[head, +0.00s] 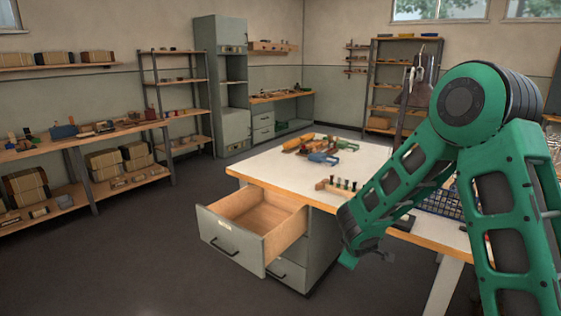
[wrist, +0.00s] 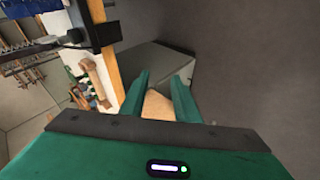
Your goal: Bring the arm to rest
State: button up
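My green arm comes in from the right in the head view and bends down over the front edge of the workbench (head: 285,180). My gripper (head: 366,258) hangs low in front of that edge, right of the open drawer. In the wrist view my gripper (wrist: 160,85) has its two green fingers apart. A tan wooden surface shows between them, seemingly the drawer's inside beyond the fingers; I see nothing held. The drawer (head: 233,243) is pulled out of the grey cabinet and its visible inside looks empty.
Shelves (head: 80,140) with boxes line the left wall. The floor left of the drawer is clear.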

jog(key=s+d+r+m+g+h, duration=0.1)
jog(key=s+d+r+m+g, duration=0.1)
jog(key=s+d+r+m, duration=0.45)
jog(key=s+d+r+m+g+h, duration=0.15)
jog(key=s+d+r, duration=0.25)
jog(key=s+d, duration=0.6)
jog(key=s+r+m+g+y, duration=0.2)
jog(key=s+m, duration=0.2)
jog(key=s, duration=1)
jog(key=s+r+m+g+y, duration=0.3)
jog(key=s+m, duration=0.1)
jog(key=s, duration=1)
jog(key=shift+s+d+r, duration=0.15)
jog(key=shift+s+r, duration=0.05)
jog(key=shift+r, duration=0.1)
jog(key=shift+w+f, duration=0.25)
jog(key=shift+w, duration=0.35)
